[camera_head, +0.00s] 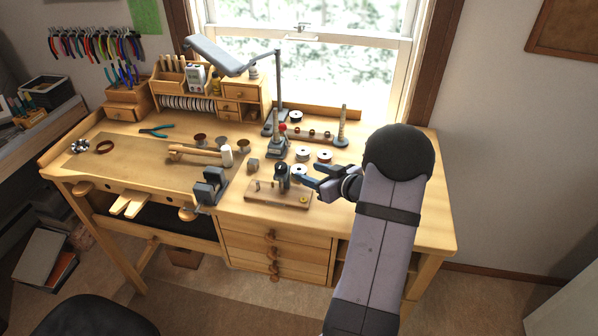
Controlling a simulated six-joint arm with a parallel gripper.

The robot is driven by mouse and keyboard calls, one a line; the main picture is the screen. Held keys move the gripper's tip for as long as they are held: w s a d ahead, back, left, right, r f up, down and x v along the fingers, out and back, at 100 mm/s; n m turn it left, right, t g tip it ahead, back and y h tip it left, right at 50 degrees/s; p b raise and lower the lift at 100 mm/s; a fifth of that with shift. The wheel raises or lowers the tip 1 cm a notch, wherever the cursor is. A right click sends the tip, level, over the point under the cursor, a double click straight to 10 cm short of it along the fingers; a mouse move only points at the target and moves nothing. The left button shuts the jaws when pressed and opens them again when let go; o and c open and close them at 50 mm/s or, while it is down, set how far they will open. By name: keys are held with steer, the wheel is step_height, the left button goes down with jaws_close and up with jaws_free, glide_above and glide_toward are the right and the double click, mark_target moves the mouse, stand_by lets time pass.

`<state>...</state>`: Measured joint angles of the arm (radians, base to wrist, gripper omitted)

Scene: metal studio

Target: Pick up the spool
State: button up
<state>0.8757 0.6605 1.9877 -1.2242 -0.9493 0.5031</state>
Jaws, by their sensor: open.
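Several spools lie on the wooden workbench. A white-rimmed spool with a reddish middle (304,153) and a similar spool (324,156) lie side by side behind my gripper. Another pale spool (300,168) lies closer, right by my fingertips, and is partly hidden. A dark-centred spool (295,116) lies farther back near the window. I cannot tell which one the task means. My gripper (304,176) is open and reaches in from the right, with its fingers pointing left. I see nothing held between the fingers. Whether they touch the nearest spool is unclear.
A wooden board with a dark upright tool (282,178) stands just left of my fingertips. The bench's right side (436,215) is clear.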

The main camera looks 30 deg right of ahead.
mark_target(297, 169)
steer(key=shift+p+x, duration=1)
steer(key=shift+x, duration=1.55)
steer(key=shift+f, duration=0.1)
steer(key=shift+s, duration=0.1)
steer(key=shift+c, duration=0.6)
steer(key=c, duration=0.7)
